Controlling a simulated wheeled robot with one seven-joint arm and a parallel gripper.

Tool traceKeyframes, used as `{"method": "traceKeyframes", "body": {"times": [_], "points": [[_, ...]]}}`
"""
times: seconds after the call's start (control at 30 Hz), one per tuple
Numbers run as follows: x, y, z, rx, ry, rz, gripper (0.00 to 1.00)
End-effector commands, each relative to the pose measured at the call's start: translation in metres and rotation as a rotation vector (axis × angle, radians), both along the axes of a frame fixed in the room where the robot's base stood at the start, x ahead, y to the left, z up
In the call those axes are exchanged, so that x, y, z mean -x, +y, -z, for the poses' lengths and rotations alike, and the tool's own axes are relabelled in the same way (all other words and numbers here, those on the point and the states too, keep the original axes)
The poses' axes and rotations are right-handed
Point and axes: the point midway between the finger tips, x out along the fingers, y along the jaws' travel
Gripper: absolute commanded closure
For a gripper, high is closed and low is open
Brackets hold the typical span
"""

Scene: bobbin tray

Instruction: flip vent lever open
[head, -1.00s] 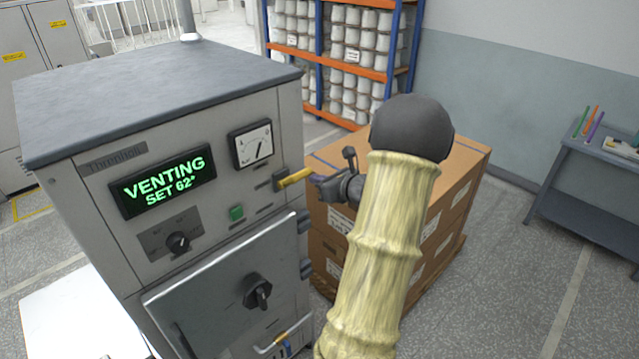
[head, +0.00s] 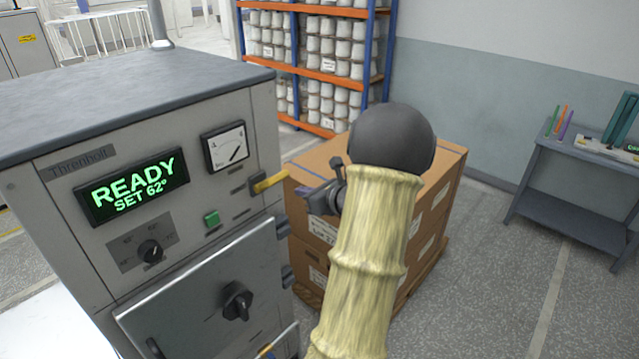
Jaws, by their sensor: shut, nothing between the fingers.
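The vent lever is the yellow handle (head: 270,182) on the right edge of the grey machine's front, sticking out to the right and slightly up. My gripper (head: 312,199) is shut and empty, just right of and below the lever's tip, with a small gap showing in the picture. My pale-sleeved arm hides part of the gripper's wrist. The machine's display (head: 132,186) reads "READY SET 62°" in green.
Stacked cardboard boxes (head: 425,205) stand behind my arm, right of the machine. The oven door (head: 205,300) below the panel is shut. A grey side table (head: 575,170) stands at the right. Floor between is clear.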

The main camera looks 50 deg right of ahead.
Motion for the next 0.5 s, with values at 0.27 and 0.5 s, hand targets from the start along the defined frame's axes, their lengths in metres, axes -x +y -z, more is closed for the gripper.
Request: {"method": "traceKeyframes", "body": {"times": [0.27, 0.5], "points": [[0.023, 0.002, -0.041, 0.007, 0.001, -0.002, 1.00], [0.040, 0.003, -0.071, 0.004, 0.004, -0.003, 1.00]]}}
